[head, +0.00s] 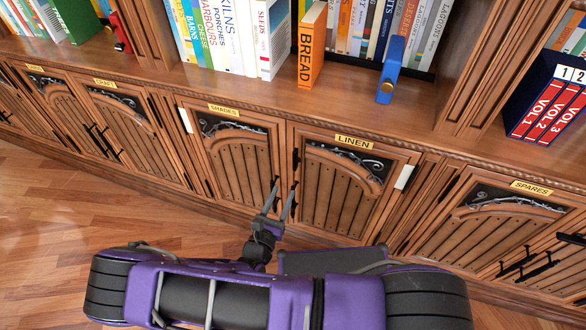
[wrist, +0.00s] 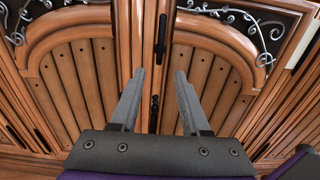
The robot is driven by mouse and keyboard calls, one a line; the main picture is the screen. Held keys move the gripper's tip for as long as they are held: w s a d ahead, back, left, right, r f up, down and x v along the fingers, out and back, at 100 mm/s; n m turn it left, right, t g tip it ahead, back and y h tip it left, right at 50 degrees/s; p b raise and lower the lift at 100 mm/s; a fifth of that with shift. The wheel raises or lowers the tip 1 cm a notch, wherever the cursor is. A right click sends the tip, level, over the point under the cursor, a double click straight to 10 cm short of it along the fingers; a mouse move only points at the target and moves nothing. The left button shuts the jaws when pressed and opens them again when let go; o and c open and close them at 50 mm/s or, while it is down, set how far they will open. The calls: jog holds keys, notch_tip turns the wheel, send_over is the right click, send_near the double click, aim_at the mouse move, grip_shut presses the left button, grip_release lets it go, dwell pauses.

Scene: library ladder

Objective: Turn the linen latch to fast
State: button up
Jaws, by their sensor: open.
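The linen door (head: 338,190) is shut, below a yellow LINEN label (head: 355,141). A small dark upright bar, seemingly the linen latch (head: 295,160), is near its upper left edge. The latch also shows in the wrist view (wrist: 161,32) as a black upright bar beside the door seam, above and beyond my fingertips. My gripper (head: 282,196) is open in front of the seam between the shades and linen doors. In the wrist view, my gripper (wrist: 159,76) has nothing between its fingers, and a dark handle (wrist: 154,112) lies behind the gap.
The shades door (head: 238,165) is shut on the left, the spares cabinet (head: 490,225) on the right. A white strip (head: 405,177) is right of the linen door. The shelf above holds an orange BREAD book (head: 311,50) and a blue bookend (head: 390,72). Wooden floor (head: 50,230) is clear at left.

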aim_at(294, 167)
jog(key=x, duration=1)
jog(key=shift+w+r+b, duration=0.1)
jog(key=shift+w+b, duration=0.1)
jog(key=shift+b, duration=0.2)
grip_shut()
